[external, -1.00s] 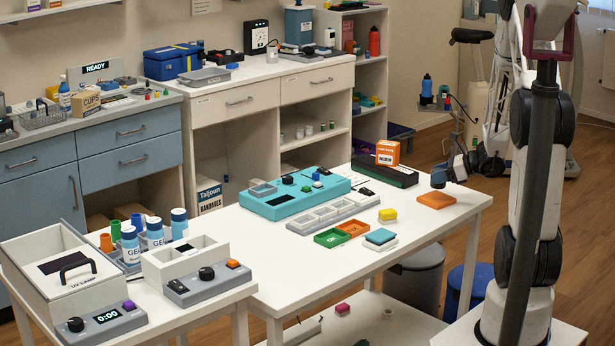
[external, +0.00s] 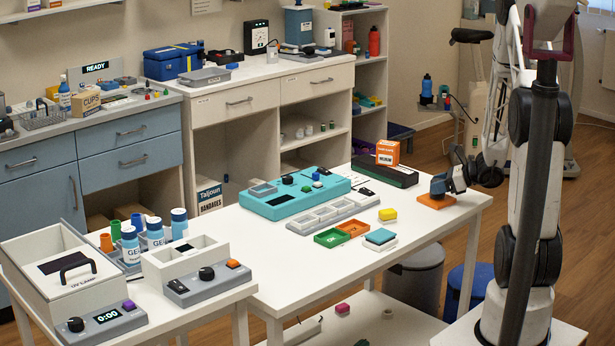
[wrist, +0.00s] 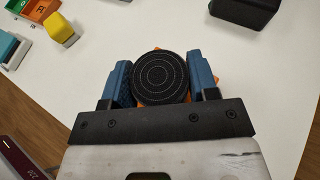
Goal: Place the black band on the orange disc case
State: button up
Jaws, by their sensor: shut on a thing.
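A black round thing with fine concentric rings (wrist: 161,77), which I take for the black band, is between the blue fingers of my gripper (wrist: 163,82) in the wrist view. My gripper is shut on it. Orange edges of the flat orange slab, which I take for the disc case (external: 437,202), show around and under it. In the external view, my gripper (external: 440,186) is low over the slab, at the right end of the white table. I cannot tell whether the black thing touches the slab.
A long black case (external: 385,175) with an orange box (external: 387,152) on it stands to the left at the back. A yellow block (external: 388,214), a teal-topped block (external: 380,237) and green and orange trays (external: 333,238) lie further left. Bare white table surrounds the slab.

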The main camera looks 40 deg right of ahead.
jog(key=shift+f, duration=0.1)
jog(key=o, duration=0.9)
jog(key=shift+v, duration=6)
